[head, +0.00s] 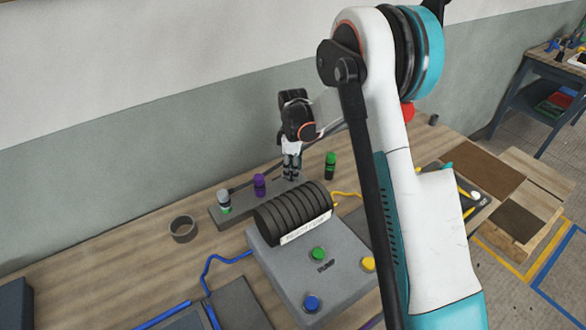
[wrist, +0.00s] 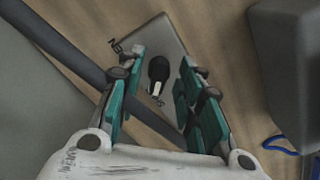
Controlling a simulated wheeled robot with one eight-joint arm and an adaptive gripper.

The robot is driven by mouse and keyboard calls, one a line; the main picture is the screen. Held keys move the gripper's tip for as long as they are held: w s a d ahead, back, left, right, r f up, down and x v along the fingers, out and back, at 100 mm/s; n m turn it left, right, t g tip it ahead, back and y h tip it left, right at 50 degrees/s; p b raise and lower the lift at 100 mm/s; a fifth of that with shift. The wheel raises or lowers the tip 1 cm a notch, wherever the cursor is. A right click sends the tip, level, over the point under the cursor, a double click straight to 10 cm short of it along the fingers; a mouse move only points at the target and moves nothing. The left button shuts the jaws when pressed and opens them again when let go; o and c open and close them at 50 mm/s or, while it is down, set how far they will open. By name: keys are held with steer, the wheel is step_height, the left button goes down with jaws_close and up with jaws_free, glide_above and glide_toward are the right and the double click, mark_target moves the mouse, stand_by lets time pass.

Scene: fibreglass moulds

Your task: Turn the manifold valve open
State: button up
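In the wrist view a black valve knob (wrist: 158,69) with a white pointer stands on a grey plate (wrist: 155,32). The pointer faces the lower part of the picture. Dark letters on the plate are partly hidden and not fully readable. My gripper (wrist: 161,76) is open, its teal-padded fingers apart on either side of the knob, with visible gaps. In the head view my gripper (head: 291,176) points down over the far end of a grey base (head: 243,207) on the bench, and the knob under it is hidden.
A grey pump (head: 285,258) with a black ribbed cylinder (head: 291,212) stands just in front of my gripper. Grey-green (head: 224,201) and purple (head: 260,184) capped pieces are left of it, a green one (head: 330,165) right. A cup (head: 183,229) sits left.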

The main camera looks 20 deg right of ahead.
jaws_close()
steer(key=shift+m, duration=0.4)
steer(key=m+b, duration=0.1)
steer(key=m, duration=0.2)
steer(key=shift+s+a+m, duration=0.1)
steer(key=shift+m, duration=0.3)
steer(key=m+b, duration=0.1)
steer(key=m, duration=0.3)
steer(key=shift+a, duration=0.1)
steer(key=m, duration=0.5)
steer(key=shift+a+b, duration=0.1)
steer(key=shift+b, duration=0.3)
steer(key=m, duration=0.4)
steer(key=shift+a, duration=0.1)
steer(key=shift+m, duration=0.3)
